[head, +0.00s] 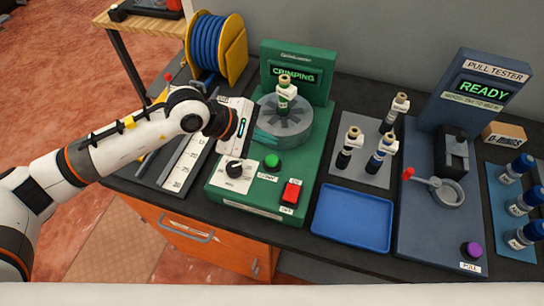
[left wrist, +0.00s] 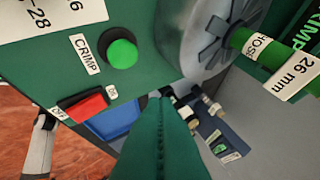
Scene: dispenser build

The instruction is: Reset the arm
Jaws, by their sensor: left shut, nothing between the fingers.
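My left gripper (head: 268,138) reaches in from the left over the green crimping machine (head: 262,205). Its teal fingers are shut and empty, close to the grey round crimp head (head: 290,128); whether they touch it I cannot tell. In the left wrist view the closed fingers (left wrist: 160,98) fill the lower middle. A green-banded fitting with a white tag (head: 285,96) stands in the crimp head; its green hose part (left wrist: 275,50) also shows in the left wrist view. My right gripper is not in view.
The machine has a green CRIMP button (head: 272,161), a red switch (head: 291,192) and a black dial (head: 235,167). To the right are an empty blue tray (head: 353,218), a grey rack (head: 379,180) with several tagged fittings, and a pull tester (head: 430,230) reading READY. A hose reel (head: 234,50) stands behind.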

